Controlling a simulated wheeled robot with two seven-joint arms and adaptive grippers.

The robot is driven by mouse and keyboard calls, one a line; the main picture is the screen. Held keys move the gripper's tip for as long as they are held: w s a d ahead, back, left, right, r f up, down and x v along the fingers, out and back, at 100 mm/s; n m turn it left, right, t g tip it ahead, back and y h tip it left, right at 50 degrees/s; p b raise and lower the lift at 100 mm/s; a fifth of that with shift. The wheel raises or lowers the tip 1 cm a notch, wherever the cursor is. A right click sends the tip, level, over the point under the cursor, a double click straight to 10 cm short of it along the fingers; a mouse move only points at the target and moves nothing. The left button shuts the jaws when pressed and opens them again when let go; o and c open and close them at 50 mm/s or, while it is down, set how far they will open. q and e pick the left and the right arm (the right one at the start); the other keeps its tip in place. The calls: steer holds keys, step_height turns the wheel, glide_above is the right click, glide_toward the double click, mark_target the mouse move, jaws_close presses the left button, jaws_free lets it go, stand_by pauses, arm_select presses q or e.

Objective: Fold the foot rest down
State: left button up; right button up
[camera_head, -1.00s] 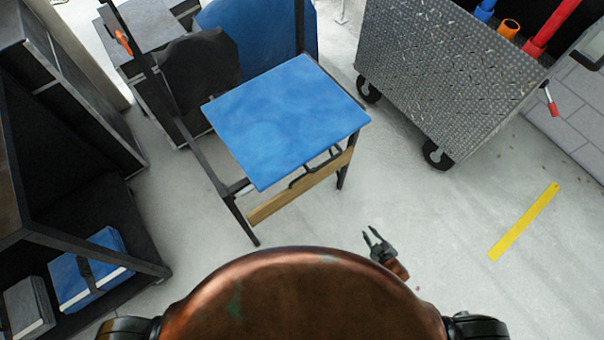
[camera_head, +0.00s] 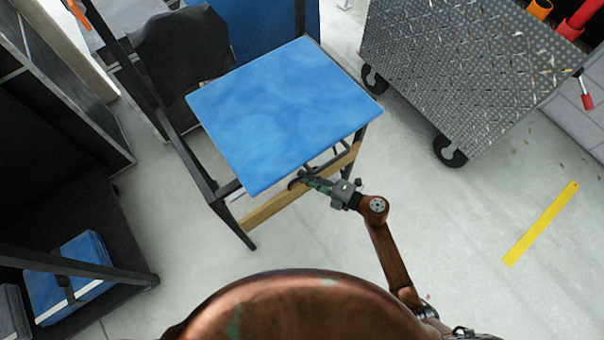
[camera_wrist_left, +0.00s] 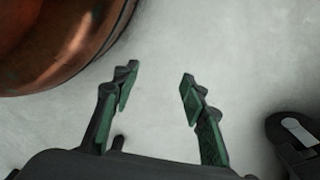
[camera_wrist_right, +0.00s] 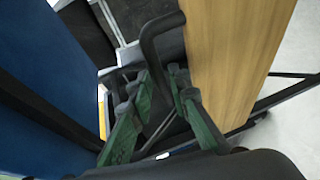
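A chair with a blue seat (camera_head: 285,110) stands ahead on dark legs. A wooden board (camera_head: 268,212), the likely foot rest, sits under its front edge; it also fills the right of the right wrist view (camera_wrist_right: 235,60). A bent dark bar (camera_wrist_right: 152,50) rises beside the board. My right gripper (camera_head: 312,183) is at the board, below the seat edge. In the right wrist view its green fingers (camera_wrist_right: 160,85) are partly apart, with the bar between the tips; contact is unclear. My left gripper (camera_wrist_left: 158,78) is open and empty above bare floor, outside the head view.
A grey metal cart (camera_head: 470,75) on black wheels stands at the right. A dark shelf (camera_head: 130,240) with a blue box (camera_head: 75,275) is at the left. A yellow strip (camera_head: 540,225) lies on the floor. The floor between chair and cart is clear.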

steer(key=shift+x, duration=0.9)
jaws_close()
